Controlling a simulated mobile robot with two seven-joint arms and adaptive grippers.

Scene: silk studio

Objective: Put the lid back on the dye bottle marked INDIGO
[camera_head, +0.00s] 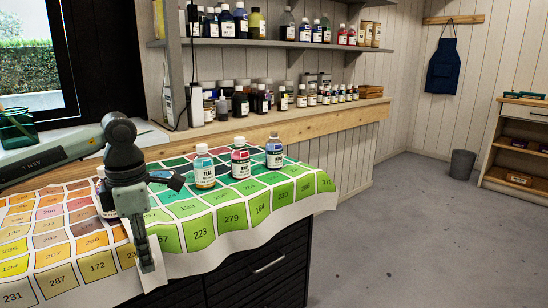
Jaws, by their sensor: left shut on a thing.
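My left gripper (146,258) reaches down over the front edge of the cloth-covered cabinet. I cannot read the word INDIGO on any bottle. My right gripper is not in view.
A numbered colour-swatch cloth (233,216) covers the cabinet top and hangs over its edge. Wall shelves (250,44) and a wooden ledge (325,121) hold many bottles behind. A bin (462,164) stands on the floor. The floor at right is mostly clear.

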